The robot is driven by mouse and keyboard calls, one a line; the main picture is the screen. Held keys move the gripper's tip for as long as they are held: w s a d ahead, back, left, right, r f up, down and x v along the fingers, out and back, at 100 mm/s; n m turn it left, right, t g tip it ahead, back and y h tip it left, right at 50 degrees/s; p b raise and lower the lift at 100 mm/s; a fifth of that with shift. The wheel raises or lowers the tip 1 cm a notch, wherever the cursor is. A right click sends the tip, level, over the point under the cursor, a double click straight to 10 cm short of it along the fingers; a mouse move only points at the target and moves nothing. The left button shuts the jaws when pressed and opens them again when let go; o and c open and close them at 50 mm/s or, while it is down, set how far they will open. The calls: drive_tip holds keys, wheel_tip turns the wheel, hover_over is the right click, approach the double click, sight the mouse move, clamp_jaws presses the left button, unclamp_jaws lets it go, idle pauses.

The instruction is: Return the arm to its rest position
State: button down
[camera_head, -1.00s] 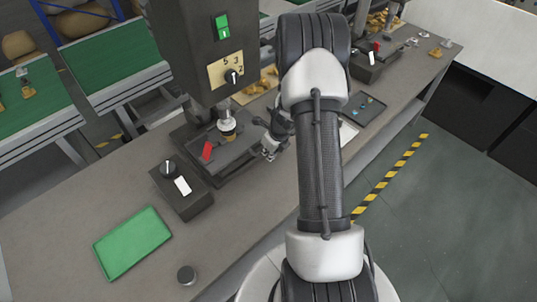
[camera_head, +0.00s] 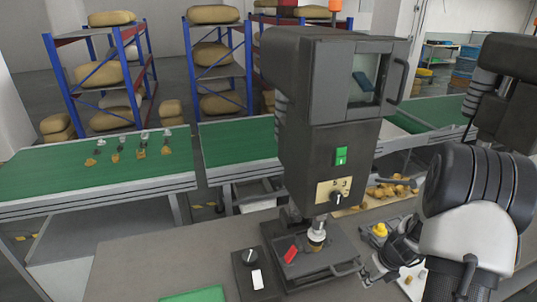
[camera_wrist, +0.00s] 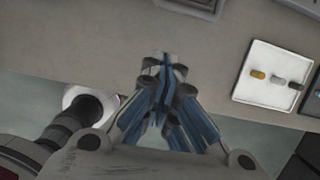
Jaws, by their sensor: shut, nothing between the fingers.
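My gripper (camera_head: 366,278) is in the head view, low at the right, beside the right edge of the grey machine's base. In the wrist view its two blue-sided fingers (camera_wrist: 165,62) meet at the tips, with nothing between them. It is over the bench (camera_wrist: 90,45) near its front edge. My arm fills the right side of the head view and hides part of the bench.
A tall grey machine (camera_head: 308,130) with a green switch and dial stands on the bench. A control box (camera_head: 256,275) is at its left. A white tray (camera_wrist: 258,93) with small cylinders lies right of my gripper. Green conveyors (camera_head: 90,178) and racks stand behind.

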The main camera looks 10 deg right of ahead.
drive_tip(key=s+a+r+n+b, duration=0.1)
drive_tip(key=a+r+n+b, duration=0.5)
drive_tip(key=a+r+n, duration=0.9)
drive_tip(key=s+a+r+n+b, duration=0.1)
drive_tip(key=s+a+n+b, duration=0.2)
drive_tip(key=s+n, duration=0.6)
drive_tip(key=s+a+r+n+t+b, duration=0.1)
drive_tip(key=s+a+n+b, duration=0.1)
drive_tip(key=s+a+n, duration=0.6)
drive_tip(key=s+n, duration=0.1)
drive_tip(key=n, duration=0.1)
drive_tip(key=shift+s+a+n+b, duration=0.15)
drive_tip(key=shift+n+b, duration=0.25)
